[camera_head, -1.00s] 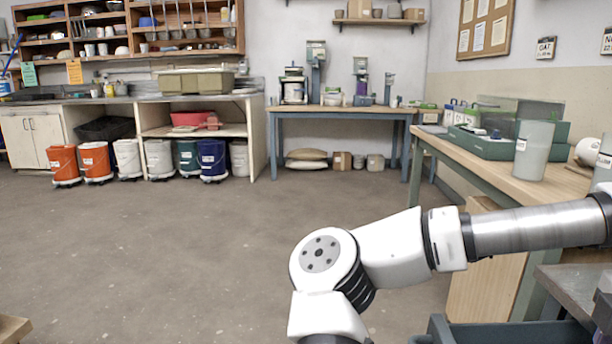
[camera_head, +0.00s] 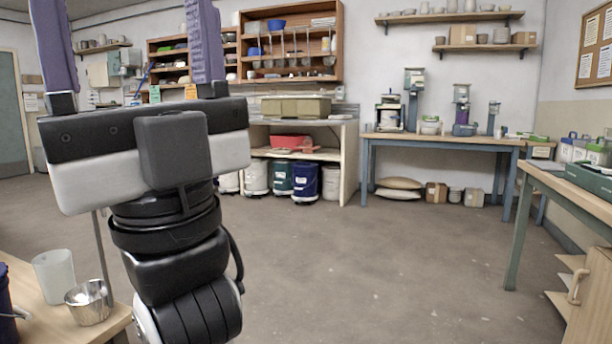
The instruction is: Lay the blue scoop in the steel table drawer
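My gripper (camera_head: 130,45) is raised large at the left of the head view. Its two purple fingers point up, stand wide apart and are cut off by the top edge. Only background shows between them, so it looks open and empty. I cannot make out the blue scoop in this view. The steel table and its drawer are not in view now.
A wooden table (camera_head: 50,322) at lower left holds a translucent beaker (camera_head: 54,273) and a steel cup (camera_head: 88,303). A wooden worktable (camera_head: 575,195) and a wooden cabinet (camera_head: 592,305) stand at right. The middle floor (camera_head: 400,270) is clear.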

